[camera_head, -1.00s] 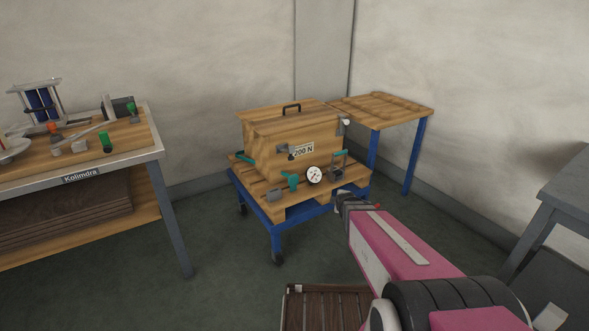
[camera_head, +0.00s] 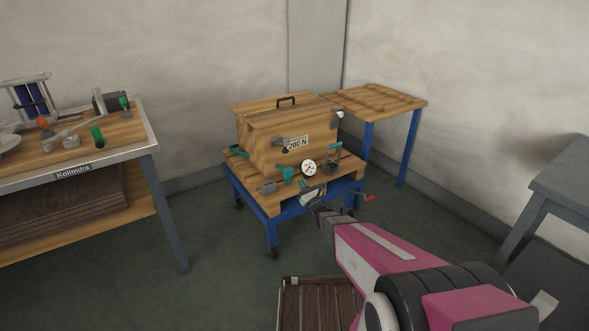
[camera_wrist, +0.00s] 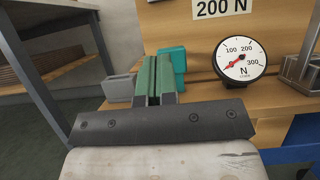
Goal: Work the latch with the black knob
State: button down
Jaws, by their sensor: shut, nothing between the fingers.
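The latch with the black knob seems to be the small grey fitting with a dark knob (camera_head: 285,150) on the front of the wooden box (camera_head: 262,150), left of the "200 N" label. At this size I cannot tell its position. The latch is not visible in the wrist view. My gripper (camera_head: 308,193) is in front of the cart, below and slightly right of the latch, apart from it. In the wrist view my gripper's green-padded fingers (camera_wrist: 156,80) are together and empty, in front of a teal clamp (camera_wrist: 173,62).
A round gauge (camera_wrist: 240,61) sits right of the fingers, and a grey block (camera_wrist: 119,87) left. The box stands on a blue cart (camera_head: 273,232). A red-tipped handle (camera_head: 368,198) shows near my arm. A bench (camera_head: 150,150) stands left, and a wooden side table (camera_head: 375,99) behind.

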aim_at(282, 145)
jog(key=s+r+x, duration=0.1)
jog(key=r+x, duration=0.1)
jog(key=x, duration=1)
jog(key=shift+w+d+r+h, duration=0.2)
jog(key=shift+d+r+h, duration=0.1)
jog(key=shift+r, duration=0.05)
jog(key=shift+w+r, duration=0.1)
jog(key=shift+r, duration=0.6)
